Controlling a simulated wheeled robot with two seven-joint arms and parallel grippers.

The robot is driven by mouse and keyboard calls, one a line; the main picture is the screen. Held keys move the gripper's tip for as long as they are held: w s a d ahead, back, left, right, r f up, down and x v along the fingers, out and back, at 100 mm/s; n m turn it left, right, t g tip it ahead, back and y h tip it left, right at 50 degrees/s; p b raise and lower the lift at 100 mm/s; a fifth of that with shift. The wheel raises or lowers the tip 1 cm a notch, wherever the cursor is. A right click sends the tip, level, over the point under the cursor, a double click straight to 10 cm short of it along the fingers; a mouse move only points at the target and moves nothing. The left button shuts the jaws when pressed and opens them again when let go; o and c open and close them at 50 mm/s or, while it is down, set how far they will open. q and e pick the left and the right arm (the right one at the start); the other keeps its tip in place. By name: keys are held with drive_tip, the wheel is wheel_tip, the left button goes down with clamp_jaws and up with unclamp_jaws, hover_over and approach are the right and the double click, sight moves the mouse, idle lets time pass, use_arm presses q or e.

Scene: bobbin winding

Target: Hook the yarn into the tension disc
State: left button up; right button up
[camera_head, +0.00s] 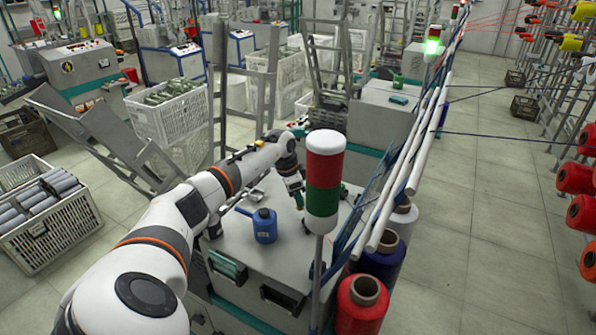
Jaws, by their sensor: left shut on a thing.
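My left arm reaches over the grey machine top, and my left gripper (296,194) is at its far side, just left of the red, white and green signal lamp (324,180). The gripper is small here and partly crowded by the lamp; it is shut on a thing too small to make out. Dark yarn (500,138) runs from the right to the long white rails (413,170). I cannot make out the tension disc. My right gripper is not in view.
A blue oil can (264,225) stands on the machine top (262,270). Red (360,303) and dark blue (384,262) yarn cones stand along its right side. A white crate (50,230) of grey bobbins is at left. The tiled aisle (490,220) at right is clear.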

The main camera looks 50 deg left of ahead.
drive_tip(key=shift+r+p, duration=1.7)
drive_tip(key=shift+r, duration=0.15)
